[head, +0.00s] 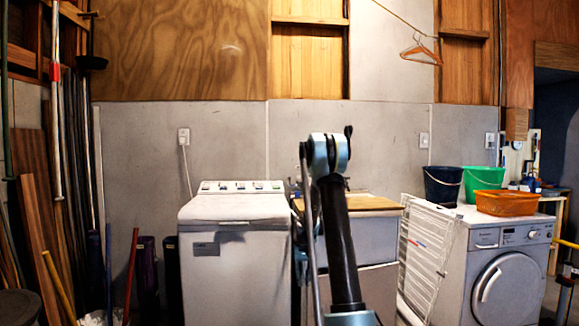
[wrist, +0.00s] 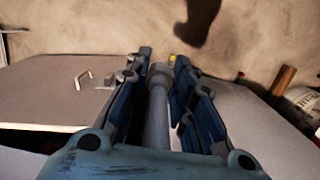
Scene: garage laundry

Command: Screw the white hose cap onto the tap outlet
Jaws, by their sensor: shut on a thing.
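In the wrist view, my gripper (wrist: 163,62) has its two blue-lined fingers on either side of a pale grey hose (wrist: 158,115). The hose runs forward between the fingers to a wider collar at its far end, which looks like the hose cap (wrist: 160,70). The fingertips are closed around this collar. A small yellow spot shows just beyond the right fingertip; I cannot tell what it is. I cannot make out the tap outlet in either view. In the head view my own arm hides the gripper and the cap.
In the head view, a white top-loading washer (head: 235,250) stands left of my arm and a wooden-topped cabinet (head: 378,203) behind it. A front-loading machine (head: 507,285) at right bears a navy bucket (head: 442,187), a green bucket (head: 483,185) and an orange basket (head: 507,204). A white rack (head: 425,255) leans there.

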